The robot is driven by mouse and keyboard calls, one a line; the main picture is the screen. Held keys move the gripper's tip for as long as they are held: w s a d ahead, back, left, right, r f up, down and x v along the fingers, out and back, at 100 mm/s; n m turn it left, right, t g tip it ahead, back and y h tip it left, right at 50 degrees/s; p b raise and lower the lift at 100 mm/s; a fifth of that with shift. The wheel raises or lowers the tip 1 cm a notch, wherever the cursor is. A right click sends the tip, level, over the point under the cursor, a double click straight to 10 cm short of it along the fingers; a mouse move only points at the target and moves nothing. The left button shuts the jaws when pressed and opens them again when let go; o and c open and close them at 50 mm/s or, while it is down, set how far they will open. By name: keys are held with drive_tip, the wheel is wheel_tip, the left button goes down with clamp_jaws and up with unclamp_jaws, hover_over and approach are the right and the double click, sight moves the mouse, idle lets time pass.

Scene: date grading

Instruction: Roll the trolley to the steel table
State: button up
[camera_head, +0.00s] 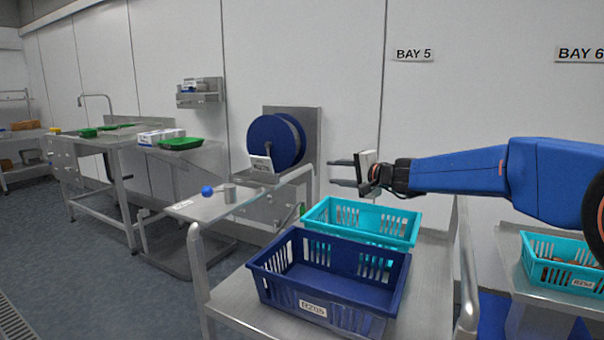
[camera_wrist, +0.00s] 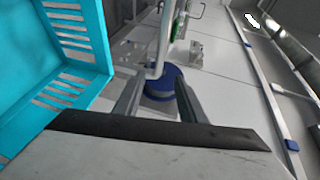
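A steel trolley (camera_head: 432,285) with upright tube handles stands in front of me in the head view. It carries a dark blue crate (camera_head: 335,295) with a white label, which looks empty, and a turquoise crate (camera_head: 362,222) behind it. My gripper (camera_head: 343,173) is open and empty, pointing left above and behind the turquoise crate, apart from the trolley. In the wrist view its two fingers (camera_wrist: 157,90) are spread with nothing between them. A steel table (camera_head: 100,140) with green trays stands along the wall at the far left. The trolley's wheels are out of view.
A machine with a blue disc (camera_head: 272,142) and a small steel shelf (camera_head: 213,205) with a blue ball stands just beyond the trolley. Another turquoise crate (camera_head: 560,264) with brown contents is at right. Grey floor (camera_head: 100,290) is clear at left, with a drain grate (camera_head: 14,322).

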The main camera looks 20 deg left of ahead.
sight(305, 170)
drive_tip(key=x, duration=1.7)
drive_tip(key=shift+w+a, duration=0.1)
clamp_jaws()
